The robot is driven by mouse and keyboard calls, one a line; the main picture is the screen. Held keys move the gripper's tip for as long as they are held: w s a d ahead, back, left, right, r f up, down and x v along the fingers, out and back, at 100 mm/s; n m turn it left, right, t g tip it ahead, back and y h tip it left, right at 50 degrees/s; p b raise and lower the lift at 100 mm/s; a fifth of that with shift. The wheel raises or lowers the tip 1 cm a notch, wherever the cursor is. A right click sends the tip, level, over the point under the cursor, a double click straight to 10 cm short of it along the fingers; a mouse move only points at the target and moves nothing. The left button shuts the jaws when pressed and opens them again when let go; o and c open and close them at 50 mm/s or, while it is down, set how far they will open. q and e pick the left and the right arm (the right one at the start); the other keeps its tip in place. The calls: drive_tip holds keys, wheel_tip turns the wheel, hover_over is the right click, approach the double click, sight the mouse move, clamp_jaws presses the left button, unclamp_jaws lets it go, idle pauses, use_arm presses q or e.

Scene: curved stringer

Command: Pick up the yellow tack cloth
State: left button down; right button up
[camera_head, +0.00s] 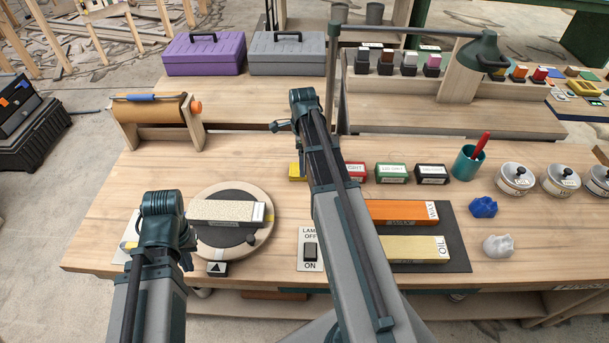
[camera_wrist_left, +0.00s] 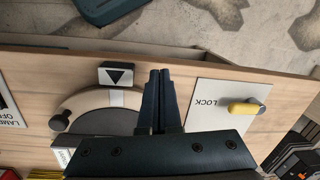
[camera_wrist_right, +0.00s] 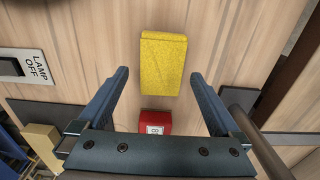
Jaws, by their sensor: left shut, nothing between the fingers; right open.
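The yellow tack cloth (camera_wrist_right: 163,63) lies as a folded yellow block on the wooden bench top in the right wrist view. In the head view only a small part of the cloth (camera_head: 294,172) shows beside my right forearm. My right gripper (camera_wrist_right: 159,74) is open and empty. Its fingers are to either side of the cloth in the right wrist view, and I see no contact. My left gripper (camera_wrist_left: 158,74) is shut and empty, near the round turntable (camera_wrist_left: 78,101) at the bench's near left.
A red grit block (camera_wrist_right: 156,122) sits beside the cloth. A lamp switch (camera_head: 310,250) is at the near edge. A LOCK plate (camera_wrist_left: 215,115) with a yellow knob is beside my left gripper. A roll holder (camera_head: 154,122) stands at the back left.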

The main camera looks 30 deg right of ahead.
use_arm(q)
wheel_tip(320, 180, down, 4)
drive_tip(key=b, duration=0.3)
use_arm(e)
drive_tip(key=f, duration=0.4)
drive_tip(key=shift+d, duration=0.25)
use_arm(q)
drive_tip(key=shift+r, duration=0.1)
use_arm(e)
drive_tip(key=shift+r, duration=0.1)
drive_tip(key=shift+c, duration=0.2)
drive_tip(key=c, duration=1.1)
drive_tip(key=shift+c, duration=0.2)
